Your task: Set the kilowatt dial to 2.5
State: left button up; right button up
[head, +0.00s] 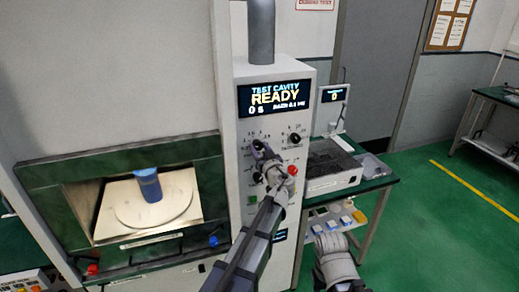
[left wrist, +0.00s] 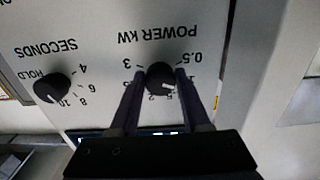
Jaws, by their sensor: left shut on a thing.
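The power kW dial (left wrist: 160,76) is a round black knob on the pale panel, upside down in the left wrist view. Its white mark points down and right in that view, toward the low part of the scale, around 1 to 1.5. The 3 is at picture left and the 0.5 at picture right. My left gripper (left wrist: 157,80) is shut on the dial, one finger on each side. In the head view my left gripper (head: 264,155) is at the panel and largely hides the dial. My right gripper's jaws do not show; only part of that arm is at the bottom.
The seconds dial (head: 295,138) is close beside the kilowatt dial. A red button (head: 292,170) and a green button (head: 253,199) are lower on the panel. The display (head: 275,97) above reads READY. The open cavity at left holds a blue cup (head: 148,185) on a turntable (head: 122,212).

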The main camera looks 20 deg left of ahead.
pick_arm(q)
grip_shut()
jog(key=m, duration=1.3)
jog(key=shift+s, duration=0.1)
jog(key=m, duration=0.3)
jog(key=shift+r+m, duration=0.1)
jog(key=shift+m, duration=0.3)
jog(key=m, duration=0.3)
jog(key=shift+m, duration=0.4)
jog(key=m, duration=0.6)
